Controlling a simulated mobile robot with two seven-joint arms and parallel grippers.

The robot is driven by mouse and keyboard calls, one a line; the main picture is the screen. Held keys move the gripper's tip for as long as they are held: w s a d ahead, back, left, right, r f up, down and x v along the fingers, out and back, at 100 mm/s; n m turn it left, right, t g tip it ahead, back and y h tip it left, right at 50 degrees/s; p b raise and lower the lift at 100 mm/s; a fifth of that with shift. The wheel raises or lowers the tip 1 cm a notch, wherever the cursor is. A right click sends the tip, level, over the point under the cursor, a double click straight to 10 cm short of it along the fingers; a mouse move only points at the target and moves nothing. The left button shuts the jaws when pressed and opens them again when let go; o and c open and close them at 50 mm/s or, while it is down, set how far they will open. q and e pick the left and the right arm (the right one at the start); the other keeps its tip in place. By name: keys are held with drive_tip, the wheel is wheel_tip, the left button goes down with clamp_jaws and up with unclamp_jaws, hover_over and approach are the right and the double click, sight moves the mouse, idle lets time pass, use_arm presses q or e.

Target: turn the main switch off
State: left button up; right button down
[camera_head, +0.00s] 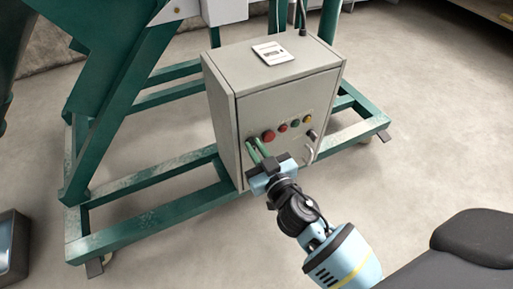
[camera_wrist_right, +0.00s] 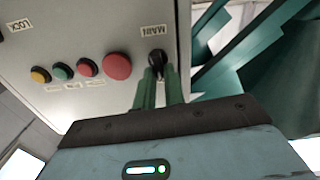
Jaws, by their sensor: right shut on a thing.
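The main switch (camera_wrist_right: 156,57) is a small black knob below the "MAIN" label in the right wrist view. It sits on the front door of the grey control cabinet (camera_head: 275,103). My right gripper (camera_head: 251,144) reaches the left side of that door in the head view, and its green fingers are shut on the knob. In the right wrist view the fingertips (camera_wrist_right: 157,74) stand on either side of it. The fingers partly cover the knob, so its exact turn angle is hard to tell. My left gripper is not in view.
Beside the switch are a large red button (camera_wrist_right: 117,66), a smaller red button (camera_wrist_right: 86,67), a green button (camera_wrist_right: 62,72) and a yellow button (camera_wrist_right: 40,75). A door handle (camera_head: 308,153) is at the right. A card (camera_head: 272,53) lies on the cabinet. A green frame (camera_head: 150,205) surrounds it.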

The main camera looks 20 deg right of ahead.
drive_tip(key=shift+a+f+n, duration=0.15)
drive_tip(key=shift+f+n, duration=0.05)
drive_tip(key=shift+n, duration=2.6)
drive_tip(key=shift+a+f+n, duration=0.15)
drive_tip(key=shift+a+n, duration=0.05)
drive_tip(key=shift+n, duration=2.6)
drive_tip(key=shift+a+f+n, duration=0.15)
drive_tip(key=shift+f+n, duration=0.05)
drive_tip(key=shift+n, duration=2.6)
drive_tip(key=c, duration=1.5)
unclamp_jaws()
drive_tip(key=shift+s+d, duration=0.1)
drive_tip(key=shift+s, duration=3.8)
drive_tip(key=shift+s, duration=0.1)
